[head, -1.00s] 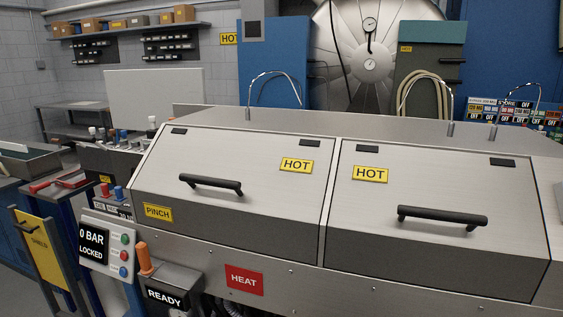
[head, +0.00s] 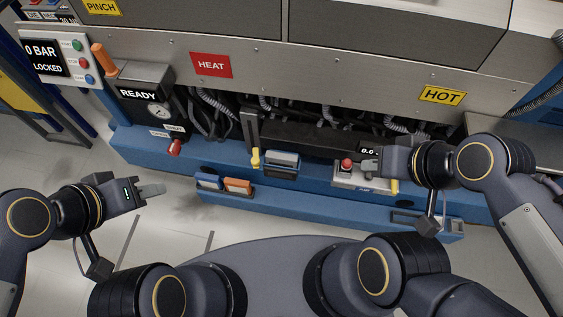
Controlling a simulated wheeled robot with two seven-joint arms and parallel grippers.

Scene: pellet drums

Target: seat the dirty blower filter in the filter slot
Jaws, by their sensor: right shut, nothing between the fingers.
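On the low blue ledge in the head view sit a small blue block (head: 208,181) and an orange-fronted block (head: 238,187), side by side. A grey-and-blue box-shaped unit (head: 282,160) stands behind and right of them. I cannot tell which of these is the dirty filter or the filter slot. My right gripper (head: 370,168) is shut and empty, beside a red button. My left gripper (head: 152,190) is over the floor, left of the blocks, with nothing visible in it; its finger gap cannot be made out.
The red button (head: 346,165) sits on a pale box. A yellow handle (head: 255,158) stands left of the grey-and-blue unit. Hoses hang in the opening under the machine. The floor at left is clear.

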